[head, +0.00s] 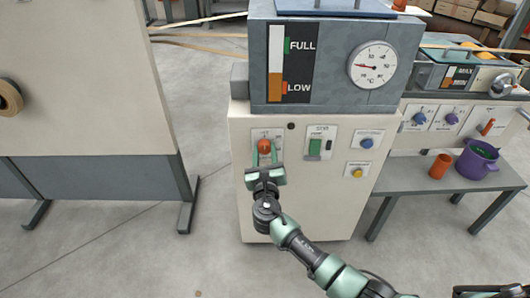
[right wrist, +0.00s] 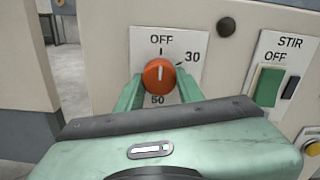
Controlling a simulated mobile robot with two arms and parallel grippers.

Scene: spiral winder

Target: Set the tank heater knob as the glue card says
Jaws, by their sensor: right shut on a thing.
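The heater knob (right wrist: 159,76) is orange and sits on a white plate (right wrist: 190,45) marked OFF at the top, 30 at the right and 50 below. Its white mark points up, at OFF. In the head view the knob (head: 264,146) is at the left of the tank's front panel. My right gripper (head: 265,165) is shut on the knob, with one green finger on each side in the right wrist view (right wrist: 160,92). The tank (head: 335,95) carries a round °C dial (head: 373,65). I cannot make out a glue card. My left gripper is not in view.
Right of the knob are a green STIR switch (head: 314,148), a blue knob (head: 366,143) and a yellow button (head: 357,172). A bench (head: 400,180) at the right bears an orange cup (head: 440,166) and a purple pot (head: 478,158).

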